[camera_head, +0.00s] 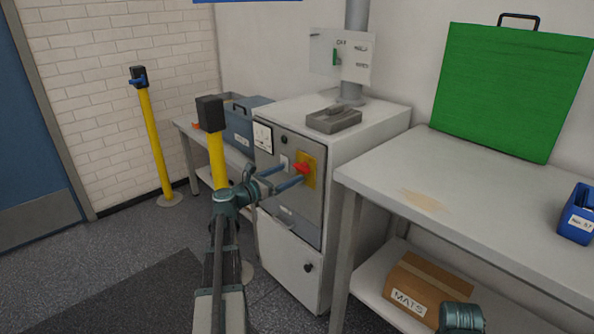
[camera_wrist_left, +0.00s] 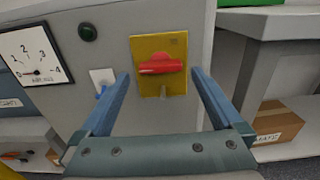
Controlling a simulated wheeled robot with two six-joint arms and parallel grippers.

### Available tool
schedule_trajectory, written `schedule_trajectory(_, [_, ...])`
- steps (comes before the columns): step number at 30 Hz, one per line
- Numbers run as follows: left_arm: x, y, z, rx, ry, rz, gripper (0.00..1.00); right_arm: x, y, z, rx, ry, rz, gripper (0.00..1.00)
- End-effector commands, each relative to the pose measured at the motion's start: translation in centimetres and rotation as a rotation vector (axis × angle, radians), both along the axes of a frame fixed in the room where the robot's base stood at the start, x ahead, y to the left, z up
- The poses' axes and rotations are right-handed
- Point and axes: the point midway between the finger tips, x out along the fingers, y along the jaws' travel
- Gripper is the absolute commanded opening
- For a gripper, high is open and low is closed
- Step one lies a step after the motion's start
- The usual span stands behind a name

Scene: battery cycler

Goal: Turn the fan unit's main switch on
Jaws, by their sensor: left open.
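The main switch is a red rotary handle (camera_head: 301,168) on a yellow plate (camera_head: 309,182), on the front of the grey fan unit (camera_head: 332,170). In the left wrist view the red handle (camera_wrist_left: 160,64) lies about level across its yellow plate (camera_wrist_left: 172,44). My left gripper (camera_head: 292,174) is open, its two blue-grey fingers pointing at the panel. In the left wrist view the fingers stand either side of the handle, below its level, with nothing between them. Whether they touch the panel I cannot tell. My right gripper is not in view.
A dial gauge (camera_wrist_left: 35,55), a dark green lamp (camera_wrist_left: 88,32) and a small blue toggle (camera_wrist_left: 102,90) sit left of the switch. A yellow post (camera_head: 216,155) stands close by my left arm. A bench (camera_head: 440,185) stands right of the unit.

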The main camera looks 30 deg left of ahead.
Motion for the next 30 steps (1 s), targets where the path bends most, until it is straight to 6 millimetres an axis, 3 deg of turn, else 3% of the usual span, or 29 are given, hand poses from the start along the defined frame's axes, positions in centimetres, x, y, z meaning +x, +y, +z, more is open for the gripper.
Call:
schedule_trajectory(3, [2.2, -0.4, 0.0, 0.000, 0.000, -0.002, 1.00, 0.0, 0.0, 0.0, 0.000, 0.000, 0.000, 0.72])
schedule_trajectory(9, [4.1, -0.9, 0.0, 0.001, 0.000, -0.001, 1.00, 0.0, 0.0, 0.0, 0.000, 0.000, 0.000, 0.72])
schedule_trajectory(22, [4.7, -1.1, 0.0, 0.001, 0.000, 0.000, 1.00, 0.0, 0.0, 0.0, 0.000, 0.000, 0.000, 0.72])
schedule_trajectory(30, [4.7, -1.1, 0.0, 0.001, 0.000, 0.000, 0.51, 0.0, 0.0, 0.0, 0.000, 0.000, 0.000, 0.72])
